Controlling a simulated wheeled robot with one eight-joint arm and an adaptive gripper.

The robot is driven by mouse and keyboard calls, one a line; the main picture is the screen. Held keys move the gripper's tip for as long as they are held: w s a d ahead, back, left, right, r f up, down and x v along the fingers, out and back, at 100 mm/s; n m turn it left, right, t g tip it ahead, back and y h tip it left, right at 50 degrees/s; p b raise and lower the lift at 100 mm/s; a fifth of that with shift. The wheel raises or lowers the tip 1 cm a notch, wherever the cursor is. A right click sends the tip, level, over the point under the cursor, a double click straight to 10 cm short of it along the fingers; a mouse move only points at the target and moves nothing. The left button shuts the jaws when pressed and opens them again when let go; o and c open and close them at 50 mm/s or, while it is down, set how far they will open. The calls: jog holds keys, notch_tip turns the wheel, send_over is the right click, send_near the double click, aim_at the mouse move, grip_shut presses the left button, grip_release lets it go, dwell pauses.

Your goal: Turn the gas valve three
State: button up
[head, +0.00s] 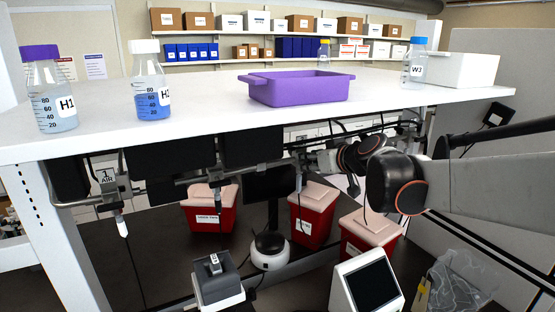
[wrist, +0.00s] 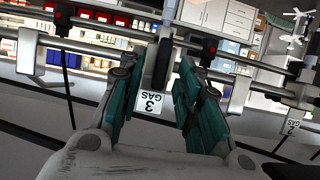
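In the wrist view, which is upside down, a white label reading "3 GAS" (wrist: 152,102) shows between my fingers. A dark upright part (wrist: 164,62), perhaps the valve's handle, stands just past the label, between the fingertips. My gripper (wrist: 155,78) has teal-padded fingers spread on either side of it, with gaps showing; I cannot see contact. In the head view my arm (head: 470,185) reaches in from the right under the bench, and the valve three fitting cannot be made out behind it.
A "2 GAS" label (wrist: 290,125) hangs at right in the wrist view. In the head view, bottles (head: 151,100) and a purple tray (head: 300,90) stand on the white bench above; red bins (head: 312,215) stand below.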

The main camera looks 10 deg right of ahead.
jog(key=shift+s+d+r, duration=0.1)
jog(key=shift+d, duration=0.05)
grip_shut()
dwell(0.4)
jog(key=m+y+b, duration=0.2)
jog(key=m+b, duration=0.1)
jog(key=m, duration=0.1)
jog(key=d+f+m+y+b, duration=0.1)
jog(key=m+y+b, duration=0.2)
jog(key=m+b, duration=0.1)
jog(key=f+m+t+y+b, duration=0.1)
jog(key=m+y+b, duration=0.1)
jog(key=m, duration=0.3)
jog(key=shift+w+d+f+b, duration=0.1)
jog(key=shift+w+d+b, duration=0.3)
jog(key=shift+b, duration=0.5)
jog(key=shift+m, duration=0.3)
